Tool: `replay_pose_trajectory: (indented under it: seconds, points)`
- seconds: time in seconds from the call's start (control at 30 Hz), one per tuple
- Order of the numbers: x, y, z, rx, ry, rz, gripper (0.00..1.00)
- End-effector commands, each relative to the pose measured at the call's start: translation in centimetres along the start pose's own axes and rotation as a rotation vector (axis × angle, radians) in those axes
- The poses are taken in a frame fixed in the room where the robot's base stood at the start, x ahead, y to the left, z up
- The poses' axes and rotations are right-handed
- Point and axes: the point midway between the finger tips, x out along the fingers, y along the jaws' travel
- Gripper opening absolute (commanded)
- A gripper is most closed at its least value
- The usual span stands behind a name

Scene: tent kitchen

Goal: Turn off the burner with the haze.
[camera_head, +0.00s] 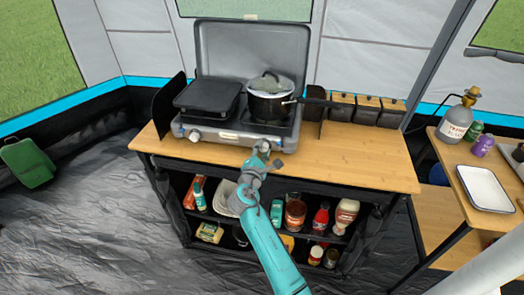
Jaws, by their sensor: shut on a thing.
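A grey two-burner camp stove (228,139) stands on the wooden counter with its lid raised. A black griddle (208,96) covers the left burner. A dark pot (272,106) with a clear lid and a handle pointing right sits on the right burner. I cannot clearly make out haze over either burner. The left knob (194,135) shows on the stove's front. The knob's angle cannot be seen.
Several dark canisters with wooden lids (367,103) stand right of the stove. The counter's right front (365,165) is clear. Shelves below hold cans and bottles, including a red bottle (320,217). A side table at right holds a white tray (486,189) and a gas cylinder (455,124).

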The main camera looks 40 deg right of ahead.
Motion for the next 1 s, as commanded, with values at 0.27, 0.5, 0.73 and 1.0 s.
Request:
replay_pose_trajectory:
  seconds: [0.27, 0.5, 0.73, 1.0]
  points:
    - [-0.01, 0.05, 0.05, 0.262, 0.013, 0.002, 0.00]
    - [0.00, 0.10, 0.10, 0.484, 0.025, 0.004, 0.00]
    - [0.00, 0.11, 0.16, 0.662, 0.034, 0.005, 0.00]
    - [0.00, 0.10, 0.20, 0.797, 0.040, 0.006, 0.00]
